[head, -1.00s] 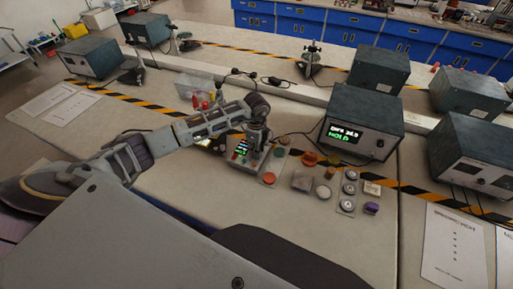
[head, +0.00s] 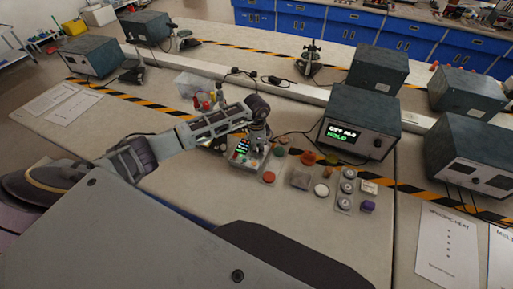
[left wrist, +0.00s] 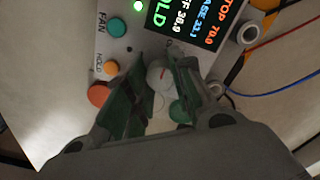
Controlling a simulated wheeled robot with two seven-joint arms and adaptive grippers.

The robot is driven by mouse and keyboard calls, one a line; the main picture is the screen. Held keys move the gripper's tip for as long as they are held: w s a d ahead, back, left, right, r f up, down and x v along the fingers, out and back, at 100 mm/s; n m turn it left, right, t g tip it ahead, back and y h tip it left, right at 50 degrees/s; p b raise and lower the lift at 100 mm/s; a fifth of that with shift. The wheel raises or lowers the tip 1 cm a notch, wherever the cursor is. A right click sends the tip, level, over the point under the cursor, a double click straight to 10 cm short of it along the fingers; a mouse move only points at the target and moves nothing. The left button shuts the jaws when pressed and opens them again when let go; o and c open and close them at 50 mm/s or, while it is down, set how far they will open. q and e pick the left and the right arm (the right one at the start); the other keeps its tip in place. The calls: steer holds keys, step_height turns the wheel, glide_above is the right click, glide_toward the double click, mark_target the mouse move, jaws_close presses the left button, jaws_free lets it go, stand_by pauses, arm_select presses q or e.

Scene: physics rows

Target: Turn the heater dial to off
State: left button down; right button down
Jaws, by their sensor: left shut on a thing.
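My left gripper (head: 254,147) reaches down onto the box from the left. In the left wrist view my left gripper (left wrist: 160,74) has its green fingers on either side of the dial, shut on it. The screen (left wrist: 193,20) shows a line ending in "F 38.9" and "HOLD" in green. In the head view the fingers hide the dial. My right gripper is not in view.
A grey instrument (head: 357,125) behind the box reads what looks like "OFF 38.9" and "HOLD". Several small jars and lids (head: 322,190) stand right of the box. The front of the bench is clear.

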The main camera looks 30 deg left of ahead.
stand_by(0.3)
arm_select(q)
steer(key=c, duration=1.2)
jaws_free()
steer(key=shift+r, duration=0.15)
steer(key=shift+r, duration=5.9)
steer(key=shift+s+f, duration=0.1)
